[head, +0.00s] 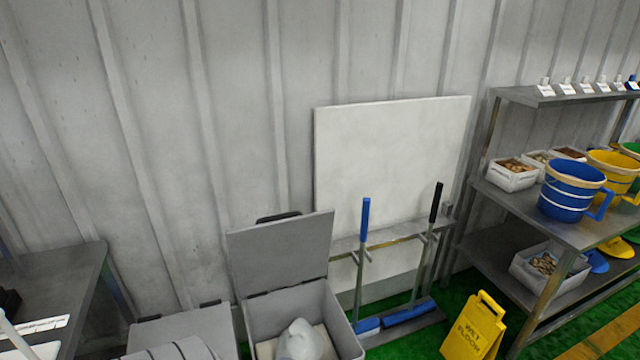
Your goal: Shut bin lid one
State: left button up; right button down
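A grey bin (345,335) stands at the bottom centre, in front of the corrugated wall. Its flat grey lid (280,250) is open, tilted up and back from the rear edge, with a dark handle (278,216) at its top. A pale rounded shape (300,342) shows in the bin's opening; I cannot tell what it is. A second grey bin, to the left, has its lid (190,325) down. No marking shows which bin is number one.
Blue-headed and black-handled cleaning tools stand on a rack (405,322) right of the open bin. A yellow wet-floor sign (474,328) stands on the green floor. A metal shelf (525,205) with buckets is at right, a dark table (75,280) at left.

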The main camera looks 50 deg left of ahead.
aim_at(281, 250)
jog(key=i, duration=2.15)
jog(key=u, duration=0.85)
